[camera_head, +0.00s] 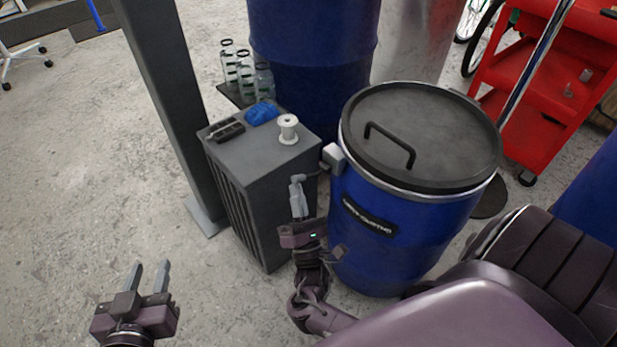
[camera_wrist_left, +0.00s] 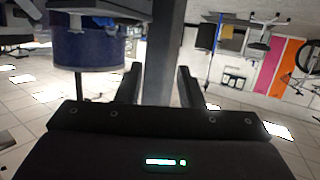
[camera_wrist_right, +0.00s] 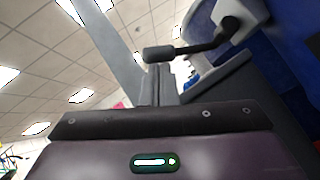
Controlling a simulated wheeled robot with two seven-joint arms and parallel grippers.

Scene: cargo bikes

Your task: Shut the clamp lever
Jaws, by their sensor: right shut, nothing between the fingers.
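A blue drum (camera_head: 370,240) with a black lid and a metal rim ring stands at the right in the head view. Its clamp has a grey block (camera_head: 334,157) on the drum's left side. In the right wrist view the dark clamp lever (camera_wrist_right: 195,49) sticks out from the pale block (camera_wrist_right: 240,18) and ends in a thick grip. My right gripper (camera_head: 298,184) is shut and empty. Its fingertips (camera_wrist_right: 160,70) are right at the lever's grip; I cannot tell whether they touch. My left gripper (camera_head: 148,273) is open and empty over the floor, far from the drum.
A dark grey cabinet (camera_head: 255,165) stands left of the drum, with a white spool (camera_head: 288,129) and blue cloth (camera_head: 262,113) on top. A grey post (camera_head: 170,90) stands beside it. Another blue drum (camera_head: 312,60) and a red cart (camera_head: 535,90) are behind. Floor at left is clear.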

